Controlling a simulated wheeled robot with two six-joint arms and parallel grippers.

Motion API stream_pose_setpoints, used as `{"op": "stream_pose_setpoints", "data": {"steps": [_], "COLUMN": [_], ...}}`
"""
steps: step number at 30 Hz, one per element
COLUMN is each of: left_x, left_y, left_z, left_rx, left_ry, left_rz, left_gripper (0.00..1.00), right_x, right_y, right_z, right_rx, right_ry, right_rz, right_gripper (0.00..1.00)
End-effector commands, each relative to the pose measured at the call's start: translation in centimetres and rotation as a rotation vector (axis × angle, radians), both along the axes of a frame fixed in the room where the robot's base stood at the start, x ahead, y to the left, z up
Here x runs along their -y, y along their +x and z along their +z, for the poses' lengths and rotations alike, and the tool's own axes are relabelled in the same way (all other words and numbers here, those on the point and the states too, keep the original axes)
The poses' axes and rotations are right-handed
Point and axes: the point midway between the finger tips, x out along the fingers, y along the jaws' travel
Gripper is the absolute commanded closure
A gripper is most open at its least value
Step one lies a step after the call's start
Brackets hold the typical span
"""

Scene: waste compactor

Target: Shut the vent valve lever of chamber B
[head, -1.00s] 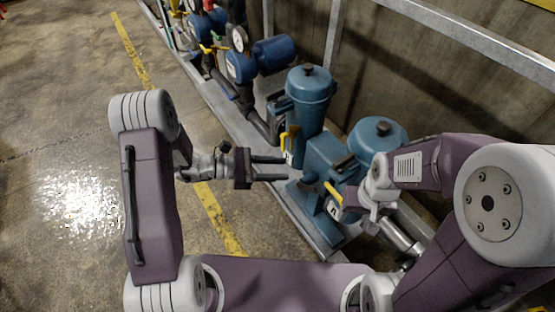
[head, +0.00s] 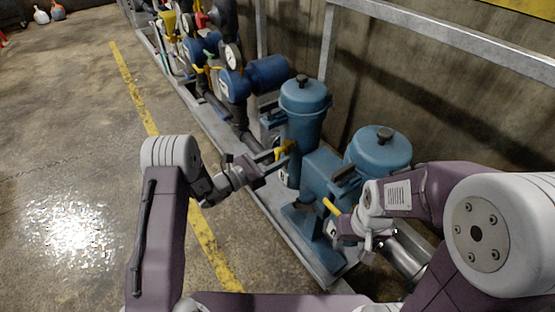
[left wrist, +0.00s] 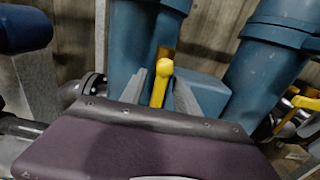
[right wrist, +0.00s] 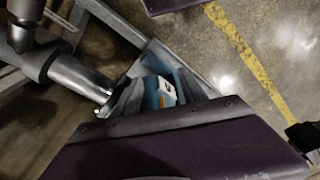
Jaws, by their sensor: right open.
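Two blue chambers stand side by side, the farther one (head: 304,105) and the nearer one (head: 378,152). I cannot read which is B. A yellow lever (head: 287,147) is at the farther chamber, and a second yellow lever (head: 331,206) is at the nearer one. My left gripper (head: 279,160) is at the farther lever. In the left wrist view its open fingers (left wrist: 160,88) stand on either side of a yellow lever (left wrist: 160,80), with gaps showing. My right gripper (right wrist: 155,82) is open and empty, facing a blue part with a white label (right wrist: 166,92); the head view hides its fingertips.
Blue motors (head: 268,73), pipes and a gauge (head: 231,57) line the skid beyond the chambers. A grey rail (head: 450,38) and a concrete wall stand behind.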

Motion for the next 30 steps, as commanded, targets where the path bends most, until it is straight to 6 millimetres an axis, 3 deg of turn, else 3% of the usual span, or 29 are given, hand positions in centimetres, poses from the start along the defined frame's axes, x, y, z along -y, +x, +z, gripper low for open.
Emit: {"op": "stream_pose_setpoints", "data": {"steps": [6,10,11,30], "left_x": [0.09,0.08,0.08,0.07], "left_y": [0.06,0.04,0.04,0.02], "left_z": [0.05,0.04,0.04,0.01], "left_rx": [0.000,0.000,0.000,-0.001], "left_ry": [0.000,0.000,0.000,0.001], "left_rz": [0.000,-0.001,-0.001,-0.001], "left_gripper": [0.63,0.96,1.00,1.00], "right_x": [0.00,0.00,0.00,0.00], "right_y": [0.00,0.00,0.00,0.00], "right_z": [0.01,0.01,0.01,0.00], "right_rx": [0.000,0.000,0.000,0.000], "right_ry": [0.000,0.000,0.000,0.000], "right_rz": [0.000,0.000,0.000,0.000], "right_gripper": [0.50,0.50,0.50,0.50]}}
